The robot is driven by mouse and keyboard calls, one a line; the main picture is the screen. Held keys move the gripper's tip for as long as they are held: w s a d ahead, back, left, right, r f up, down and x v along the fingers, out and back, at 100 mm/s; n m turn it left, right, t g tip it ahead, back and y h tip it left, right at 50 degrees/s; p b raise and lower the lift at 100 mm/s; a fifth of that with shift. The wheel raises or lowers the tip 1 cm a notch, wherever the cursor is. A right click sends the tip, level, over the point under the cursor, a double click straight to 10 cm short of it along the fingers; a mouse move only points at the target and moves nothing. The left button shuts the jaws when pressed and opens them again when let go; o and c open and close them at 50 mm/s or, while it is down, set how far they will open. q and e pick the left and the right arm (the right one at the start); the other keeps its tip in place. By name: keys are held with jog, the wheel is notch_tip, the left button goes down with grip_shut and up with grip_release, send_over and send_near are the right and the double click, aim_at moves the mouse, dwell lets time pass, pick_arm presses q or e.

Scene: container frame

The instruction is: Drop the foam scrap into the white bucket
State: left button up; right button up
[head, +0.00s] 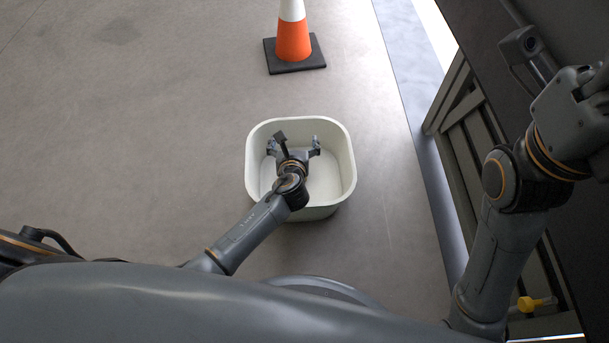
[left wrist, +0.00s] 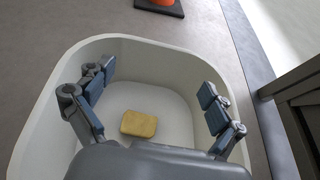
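The white bucket (head: 341,170) stands on the floor in front of me, a wide tub with rounded corners. My left gripper (head: 294,147) is over its opening with fingers spread, open and empty. In the left wrist view the left gripper (left wrist: 150,105) has its fingers wide apart. The foam scrap (left wrist: 139,123), a small yellowish block, lies on the bottom of the white bucket (left wrist: 182,66), between and beyond the fingers and not touching them. In the head view the foam is hidden behind the gripper. My right arm is raised at the right; its fingertips are not visible.
An orange and white cone (head: 293,38) on a dark base stands beyond the bucket. A dark slatted frame (head: 466,120) runs along the right side, with a yellow item (head: 536,304) low at its near end. The floor left of the bucket is clear.

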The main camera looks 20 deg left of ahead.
pick_arm(q)
jog(key=v, duration=1.2)
dwell(0.4)
